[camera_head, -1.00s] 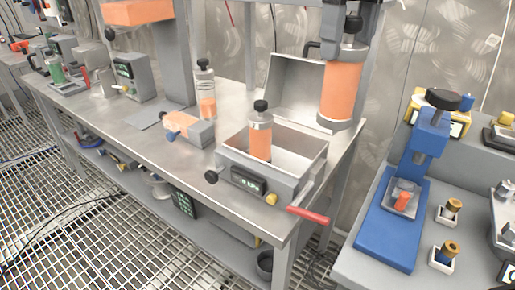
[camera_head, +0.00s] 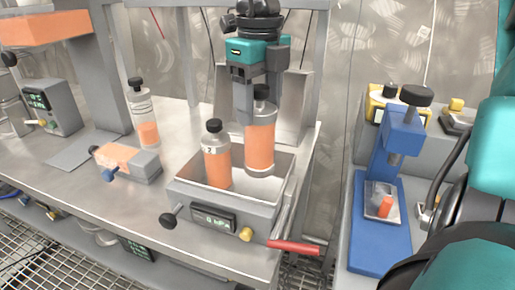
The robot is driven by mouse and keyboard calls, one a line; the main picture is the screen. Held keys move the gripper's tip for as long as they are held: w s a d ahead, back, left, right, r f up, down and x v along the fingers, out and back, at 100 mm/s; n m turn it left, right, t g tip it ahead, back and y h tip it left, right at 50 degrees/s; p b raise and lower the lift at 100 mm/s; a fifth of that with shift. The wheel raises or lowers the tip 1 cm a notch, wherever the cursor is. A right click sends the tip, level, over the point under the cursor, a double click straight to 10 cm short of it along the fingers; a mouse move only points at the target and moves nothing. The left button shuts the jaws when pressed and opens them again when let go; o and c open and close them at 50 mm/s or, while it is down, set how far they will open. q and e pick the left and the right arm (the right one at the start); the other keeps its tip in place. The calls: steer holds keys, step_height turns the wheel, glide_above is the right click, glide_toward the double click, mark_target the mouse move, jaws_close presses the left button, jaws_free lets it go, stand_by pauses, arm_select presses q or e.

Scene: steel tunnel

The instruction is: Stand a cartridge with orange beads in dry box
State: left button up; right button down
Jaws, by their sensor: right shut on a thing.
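The grey dry box (camera_head: 243,226) stands on the steel bench with its lid (camera_head: 292,105) raised behind it. One cartridge with orange beads and a black cap (camera_head: 217,162) stands upright in its left part. My right gripper (camera_head: 257,85) is shut on a second orange-bead cartridge (camera_head: 260,145) near its black cap. This cartridge hangs upright with its lower end over or inside the right part of the box; whether it touches the floor I cannot tell. A third cartridge (camera_head: 147,130), only partly filled with orange, stands on the bench to the left. My left gripper is not in view.
An orange and grey device (camera_head: 127,162) lies on the bench left of the box. A red-handled lever (camera_head: 294,247) sticks out at the box's front right. A blue press (camera_head: 382,220) stands on the right-hand bench. A grey post (camera_head: 158,70) rises at the back left.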

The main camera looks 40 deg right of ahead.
mark_target(259, 142)
step_height(259, 142, down, 8)
steer(key=shift+b, duration=0.65)
steer(key=shift+c, duration=1.1)
jaws_free()
